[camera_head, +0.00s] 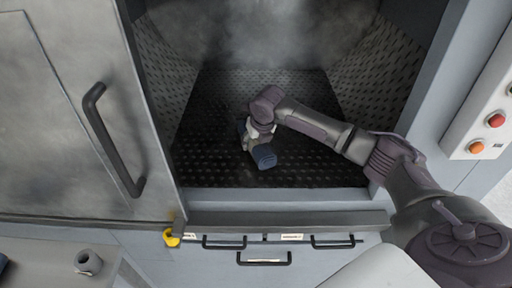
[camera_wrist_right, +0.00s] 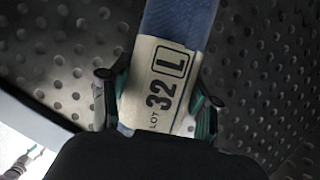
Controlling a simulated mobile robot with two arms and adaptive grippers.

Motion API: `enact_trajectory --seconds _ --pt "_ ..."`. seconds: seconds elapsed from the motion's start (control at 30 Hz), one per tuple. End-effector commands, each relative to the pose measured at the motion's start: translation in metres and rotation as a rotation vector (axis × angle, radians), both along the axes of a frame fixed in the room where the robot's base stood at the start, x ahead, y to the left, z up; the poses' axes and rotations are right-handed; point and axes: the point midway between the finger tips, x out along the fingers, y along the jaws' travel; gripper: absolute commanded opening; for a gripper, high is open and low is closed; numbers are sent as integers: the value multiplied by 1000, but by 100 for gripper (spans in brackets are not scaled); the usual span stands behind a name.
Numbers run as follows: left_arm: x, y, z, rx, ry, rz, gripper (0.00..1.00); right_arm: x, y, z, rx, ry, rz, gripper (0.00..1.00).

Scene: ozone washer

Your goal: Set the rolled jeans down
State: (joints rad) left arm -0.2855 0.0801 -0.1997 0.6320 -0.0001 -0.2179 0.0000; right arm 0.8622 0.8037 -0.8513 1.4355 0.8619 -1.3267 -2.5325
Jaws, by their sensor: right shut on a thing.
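The rolled jeans (camera_head: 264,157) are a blue roll with a pale paper band around the middle. In the head view they are inside the washer chamber, over its dark studded floor (camera_head: 215,165). My right gripper (camera_head: 259,132) reaches in from the right and is shut on the roll at its band. In the right wrist view the jeans (camera_wrist_right: 182,20) stretch up between the fingers of my right gripper (camera_wrist_right: 157,100). The band reads "32 L" and "LOT". I cannot tell whether the roll touches the floor.
The chamber has perforated side walls (camera_head: 372,70) and haze at the back. A metal door with a black handle (camera_head: 113,140) stands at the left. The front sill (camera_head: 280,200) lies below the opening. A control panel (camera_head: 487,115) is at the right. Chamber floor around the roll is clear.

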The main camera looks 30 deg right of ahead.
Motion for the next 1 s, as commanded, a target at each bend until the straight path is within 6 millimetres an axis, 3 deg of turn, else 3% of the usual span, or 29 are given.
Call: enact_trajectory --seconds 0.2,0.47,0.5,0.63,1.0 --pt "-15 1 13 2 22 -1 45 -1 1 -29 0 3 0 10" --pt "-24 1 11 3 36 -1 45 -1 0 -33 -1 1 1 10" --pt "-24 1 11 3 36 -1 45 -2 0 -35 -1 3 1 63" --pt "-23 1 11 4 35 -1 45 -2 0 -34 -1 3 1 85" --pt "-18 1 11 3 29 -1 45 -2 0 -32 -1 1 1 87"
